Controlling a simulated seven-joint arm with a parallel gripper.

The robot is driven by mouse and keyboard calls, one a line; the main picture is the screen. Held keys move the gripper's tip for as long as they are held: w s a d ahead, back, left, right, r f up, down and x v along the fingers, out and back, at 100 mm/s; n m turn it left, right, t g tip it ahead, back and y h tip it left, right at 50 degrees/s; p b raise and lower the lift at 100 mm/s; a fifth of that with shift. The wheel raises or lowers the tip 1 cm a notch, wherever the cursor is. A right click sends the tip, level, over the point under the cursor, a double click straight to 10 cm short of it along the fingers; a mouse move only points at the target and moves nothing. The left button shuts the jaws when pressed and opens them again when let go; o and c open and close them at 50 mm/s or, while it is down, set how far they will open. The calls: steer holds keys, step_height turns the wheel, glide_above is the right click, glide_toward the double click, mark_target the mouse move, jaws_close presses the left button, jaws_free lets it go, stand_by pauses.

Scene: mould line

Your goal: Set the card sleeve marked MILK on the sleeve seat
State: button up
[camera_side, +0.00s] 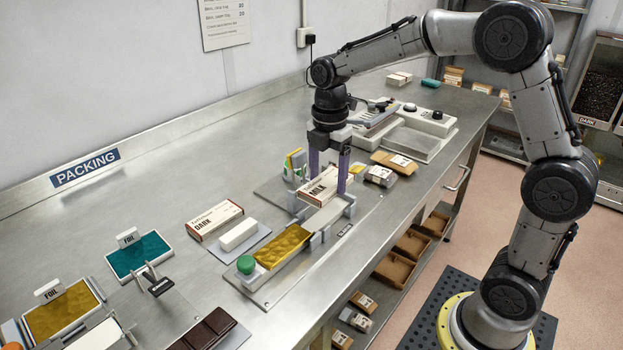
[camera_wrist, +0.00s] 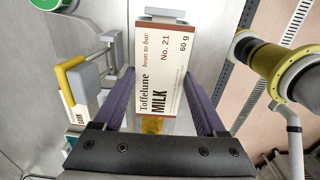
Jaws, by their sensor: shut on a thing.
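The white MILK card sleeve (camera_side: 321,188) with brown edges is between the purple fingers of my gripper (camera_side: 328,190). In the wrist view the sleeve (camera_wrist: 162,75) shows its printed face, and my gripper (camera_wrist: 160,85) is shut on its long sides. The sleeve is over the pale sleeve seat (camera_side: 328,216), which has grey posts at its edges. I cannot tell whether the sleeve touches the seat. A gold bar (camera_side: 283,245) lies on the same fixture, on the near left of the seat. A green knob (camera_side: 246,264) stands at the fixture's left end.
A DARK sleeve (camera_side: 214,219) lies left of the fixture, beside a white block (camera_side: 239,234). A yellow-topped holder (camera_side: 295,162) stands behind my gripper. A brown carton (camera_side: 394,162) and a grey machine (camera_side: 420,138) are to the right. Foil trays (camera_side: 139,255) lie at left.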

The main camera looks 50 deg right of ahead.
mark_target(327, 213)
steer(key=shift+d+f, duration=0.15)
steer(key=shift+f, duration=2.95)
steer(key=shift+f, duration=0.25)
steer(key=o, duration=1.2)
steer(key=shift+o, duration=0.2)
